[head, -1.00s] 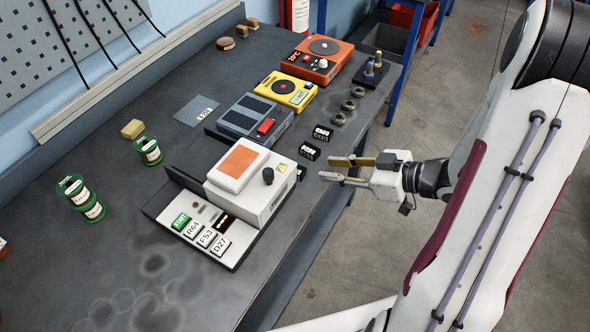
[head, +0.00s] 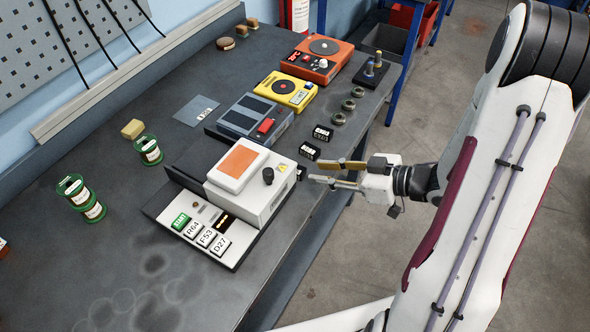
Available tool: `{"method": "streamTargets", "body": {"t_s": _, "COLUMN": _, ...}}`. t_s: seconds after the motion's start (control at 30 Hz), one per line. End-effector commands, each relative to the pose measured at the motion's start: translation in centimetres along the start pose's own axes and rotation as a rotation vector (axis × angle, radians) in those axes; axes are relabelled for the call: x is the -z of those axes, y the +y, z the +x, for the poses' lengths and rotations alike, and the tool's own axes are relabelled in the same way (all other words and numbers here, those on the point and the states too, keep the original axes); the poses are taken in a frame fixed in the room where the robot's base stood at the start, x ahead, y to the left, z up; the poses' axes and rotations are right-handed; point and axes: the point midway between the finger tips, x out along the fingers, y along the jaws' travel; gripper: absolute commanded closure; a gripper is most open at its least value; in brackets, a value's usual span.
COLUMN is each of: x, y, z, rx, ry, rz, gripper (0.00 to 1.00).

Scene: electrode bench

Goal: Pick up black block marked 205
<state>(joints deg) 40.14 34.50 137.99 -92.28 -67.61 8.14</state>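Several small black blocks with white labels stand near the bench's right edge: one at the back (head: 322,133), one in the middle (head: 310,151), and one in front (head: 302,173), partly hidden behind the white device. The labels are too small to read, so I cannot tell which is marked 205. My gripper (head: 315,171) is open, with its two fingers apart and nothing seen between them. It reaches in from the right over the bench edge. Its fingertips are just right of the front block, and the upper fingertip is close to the middle block.
The white device with an orange top (head: 236,168) stands left of my gripper. A blue-grey device (head: 255,118), a yellow device (head: 285,90) and an orange device (head: 317,58) stand farther back. Dark rings (head: 338,118) lie behind the blocks.

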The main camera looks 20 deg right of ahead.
Motion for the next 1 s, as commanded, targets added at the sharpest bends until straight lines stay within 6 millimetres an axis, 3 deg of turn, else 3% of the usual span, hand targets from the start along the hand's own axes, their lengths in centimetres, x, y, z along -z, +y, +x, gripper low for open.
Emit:
{"method": "streamTargets", "body": {"t_s": 0.57, "x": 0.0, "y": 0.0, "z": 0.7, "rx": 0.0, "ry": 0.0, "rz": 0.0, "gripper": 0.75}}
{"method": "streamTargets", "body": {"t_s": 1.0, "x": 0.0, "y": -0.2, "z": 4.3, "rx": 0.003, "ry": 0.0, "rz": 0.0, "gripper": 0.75}}
